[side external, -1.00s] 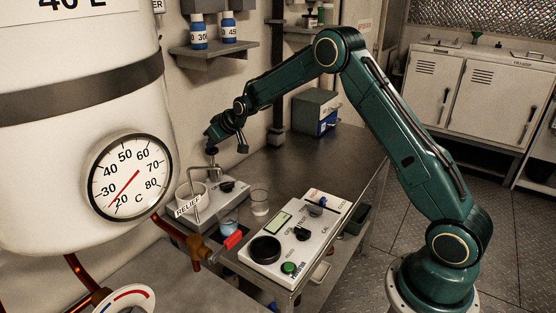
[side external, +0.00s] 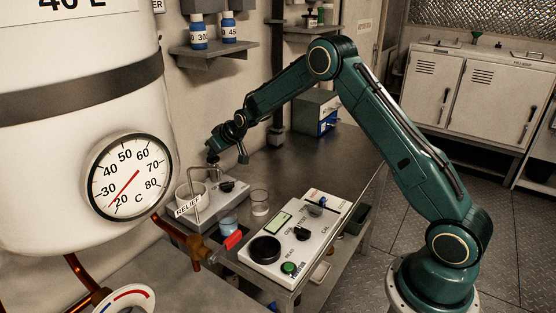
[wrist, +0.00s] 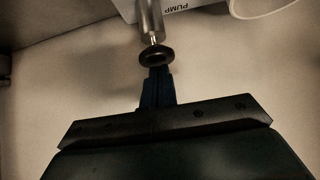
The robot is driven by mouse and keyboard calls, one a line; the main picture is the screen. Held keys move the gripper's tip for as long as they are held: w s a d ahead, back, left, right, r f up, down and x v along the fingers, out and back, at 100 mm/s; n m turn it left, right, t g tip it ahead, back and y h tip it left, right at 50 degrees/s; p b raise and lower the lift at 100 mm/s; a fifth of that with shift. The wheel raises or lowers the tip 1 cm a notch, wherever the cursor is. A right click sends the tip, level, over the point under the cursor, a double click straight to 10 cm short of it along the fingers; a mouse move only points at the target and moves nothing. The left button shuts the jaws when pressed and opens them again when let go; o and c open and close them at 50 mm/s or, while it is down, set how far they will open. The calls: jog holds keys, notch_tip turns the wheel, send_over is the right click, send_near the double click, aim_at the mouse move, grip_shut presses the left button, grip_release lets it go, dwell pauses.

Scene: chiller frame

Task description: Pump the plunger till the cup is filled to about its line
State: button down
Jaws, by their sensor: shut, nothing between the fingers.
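The pump (side external: 232,188) is a pale block on the bench, with a bent metal spout pipe (side external: 191,178). In the wrist view its plunger shows as a silver rod (wrist: 150,18) with a black round knob (wrist: 157,56). My gripper (side external: 212,157) is shut and empty above the pump. In the wrist view its closed fingertips (wrist: 157,73) are at the knob and appear to touch it. A whitish cup (side external: 182,194) stands beside the pump under the spout, partly behind the RELIEF tag. Its white rim (wrist: 264,8) shows in the wrist view. Its line and liquid level cannot be seen.
A clear glass beaker (side external: 259,202) and a small blue-topped jar (side external: 228,226) stand near the pump. A control box (side external: 293,238) with knobs lies in front.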

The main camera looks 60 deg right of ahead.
aim_at(215, 158)
jog(key=shift+r, duration=1.7)
jog(key=v, duration=1)
jog(key=shift+r, duration=0.3)
jog(key=shift+r, duration=0.1)
